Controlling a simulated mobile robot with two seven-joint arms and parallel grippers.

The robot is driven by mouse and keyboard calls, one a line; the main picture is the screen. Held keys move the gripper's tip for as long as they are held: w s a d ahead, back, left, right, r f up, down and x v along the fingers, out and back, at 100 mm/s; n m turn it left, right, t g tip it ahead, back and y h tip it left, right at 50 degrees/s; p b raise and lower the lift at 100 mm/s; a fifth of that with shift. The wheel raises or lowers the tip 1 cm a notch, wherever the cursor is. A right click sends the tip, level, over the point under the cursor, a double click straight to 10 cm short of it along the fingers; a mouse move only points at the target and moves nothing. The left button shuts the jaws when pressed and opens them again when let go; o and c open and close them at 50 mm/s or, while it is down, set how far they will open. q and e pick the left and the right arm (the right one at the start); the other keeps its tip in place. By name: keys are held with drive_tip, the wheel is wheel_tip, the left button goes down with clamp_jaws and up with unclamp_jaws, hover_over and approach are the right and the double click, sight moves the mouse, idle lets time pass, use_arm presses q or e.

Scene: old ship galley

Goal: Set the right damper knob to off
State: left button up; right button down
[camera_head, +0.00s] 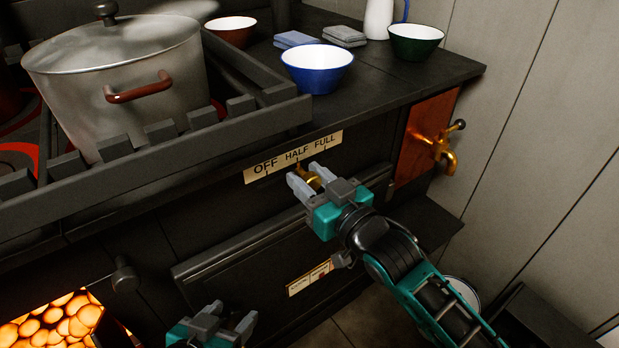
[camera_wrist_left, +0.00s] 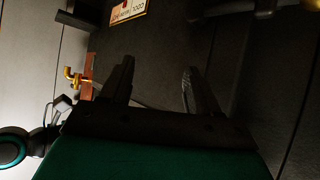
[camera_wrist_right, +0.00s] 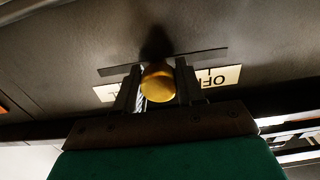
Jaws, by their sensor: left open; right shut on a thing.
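The right damper knob is a round brass knob (camera_wrist_right: 158,83) on the dark stove front. In the head view the brass knob (camera_head: 314,181) shows just below the label plate (camera_head: 293,156), which reads OFF, HALF, FULL from left to right. The knob sits below about the HALF mark. My right gripper (camera_head: 309,180) is shut on the knob, with one finger on each side in the right wrist view (camera_wrist_right: 158,88). A dark slot runs behind the knob there. My left gripper (camera_head: 232,318) is open and empty, low in front of the stove; its two fingers stand apart in the left wrist view (camera_wrist_left: 158,85).
A lidded pot (camera_head: 120,75) stands behind a dark rail (camera_head: 160,150) on the stove. A blue bowl (camera_head: 317,80) and green bowl (camera_head: 415,42) stand on the top. A brass tap (camera_head: 440,150) sticks out at right. Glowing coals (camera_head: 60,325) show at lower left, beside a dark knob (camera_head: 124,278).

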sight(265, 183)
use_arm(q)
drive_tip(key=shift+r, duration=0.1)
use_arm(e)
drive_tip(key=shift+a+r, duration=0.1)
drive_tip(key=s+a+p, duration=0.1)
drive_tip(key=a, duration=0.1)
drive_tip(key=s+a+p, duration=0.2)
drive_tip(key=shift+s+a+r, duration=0.1)
drive_tip(key=shift+s+a, duration=0.25)
drive_tip(key=shift+a, duration=0.1)
use_arm(q)
drive_tip(key=shift+s+a+r, duration=0.2)
drive_tip(key=shift+a+r, duration=0.25)
drive_tip(key=shift+r, duration=0.15)
use_arm(e)
drive_tip(key=shift+s+a, duration=0.1)
drive_tip(key=shift+a, duration=0.05)
drive_tip(key=c, duration=0.7)
unclamp_jaws()
drive_tip(key=shift+c, duration=0.2)
use_arm(q)
drive_tip(key=shift+s, duration=0.1)
drive_tip(key=shift+r, duration=0.1)
